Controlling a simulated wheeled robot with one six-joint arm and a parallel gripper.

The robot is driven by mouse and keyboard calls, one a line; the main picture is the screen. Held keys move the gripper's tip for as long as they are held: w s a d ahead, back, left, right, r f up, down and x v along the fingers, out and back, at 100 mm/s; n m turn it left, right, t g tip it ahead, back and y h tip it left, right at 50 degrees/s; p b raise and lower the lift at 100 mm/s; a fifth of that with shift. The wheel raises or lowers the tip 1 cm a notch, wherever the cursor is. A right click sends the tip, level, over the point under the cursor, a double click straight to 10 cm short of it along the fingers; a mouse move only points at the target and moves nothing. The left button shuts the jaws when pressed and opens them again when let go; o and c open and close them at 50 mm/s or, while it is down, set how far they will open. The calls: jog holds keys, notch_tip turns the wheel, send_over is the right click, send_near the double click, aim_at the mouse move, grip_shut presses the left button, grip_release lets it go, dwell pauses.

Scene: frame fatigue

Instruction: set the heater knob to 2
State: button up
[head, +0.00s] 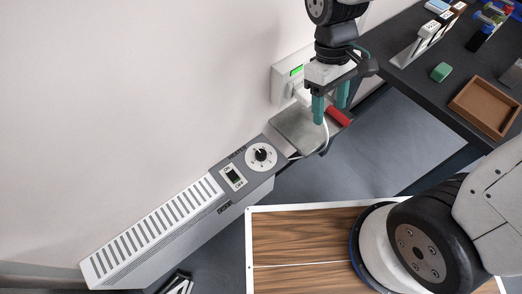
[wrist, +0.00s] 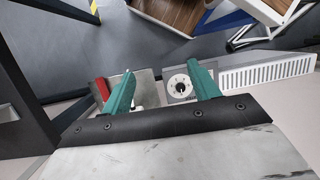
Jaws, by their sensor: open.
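The heater (head: 160,222) is a long white unit with a slatted top, standing along the wall at the lower left in the head view. Its knob (head: 260,155) is a black pointer on a round white dial at the heater's right end; the dial marks are too small to read. The knob also shows in the wrist view (wrist: 179,87), beside the right finger. My gripper (head: 331,109) is open and empty, with teal fingers pointing down, to the right of and above the knob. It also shows in the wrist view (wrist: 160,82), apart from the dial.
An ON/OFF switch (head: 233,176) sits beside the dial. A grey shelf plate (head: 297,127) and a red-handled object (head: 339,116) lie beneath my fingers. A wall box (head: 289,76) with a green display is behind.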

jog(key=w+a+f+n, duration=0.3)
jog(key=a+f+n, duration=0.2)
jog(key=f, duration=0.6)
jog(key=n+t, duration=0.3)
jog(key=n, duration=1.1)
send_over(261, 153)
jog(key=shift+y, duration=0.4)
notch_tip(261, 153, down, 16)
jog(key=shift+r, duration=0.1)
jog(key=shift+w+a+n, duration=0.2)
jog(key=shift+w+n, duration=0.05)
jog(key=shift+n, duration=0.15)
notch_tip(261, 153, down, 8)
jog(key=shift+s+d+r, duration=0.1)
jog(key=shift+s+d, duration=0.05)
jog(key=c, duration=1)
